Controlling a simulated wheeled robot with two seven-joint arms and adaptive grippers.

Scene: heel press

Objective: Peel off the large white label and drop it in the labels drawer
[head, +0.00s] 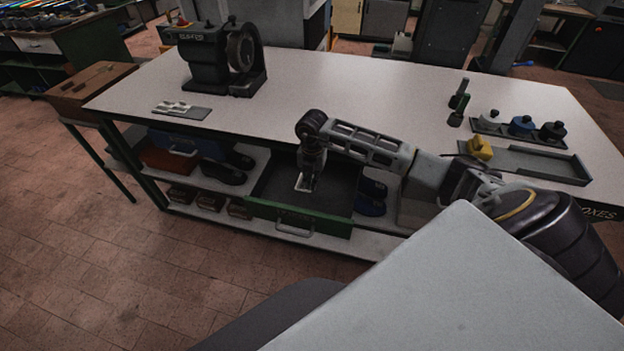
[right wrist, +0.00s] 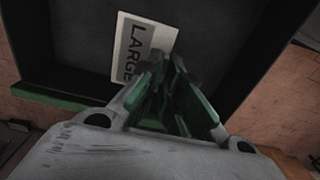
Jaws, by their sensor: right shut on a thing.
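My right gripper (head: 309,160) points down over the open drawer (head: 335,227), which has a green front and a dark inside. It is shut on the large white label (head: 304,183), which hangs from the fingertips. In the right wrist view the label (right wrist: 133,45) shows the black word "LARGE" and lies over the dark drawer floor, near the green wall. The gripper's fingers (right wrist: 172,85) cover its near edge. I cannot tell whether the label touches the drawer floor. My left gripper is not in view.
A grey card (head: 182,112) with small pale pieces lies on the white bench (head: 330,90). A black machine (head: 220,62) stands at the back left. Shoes (head: 222,173) sit on the shelf below.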

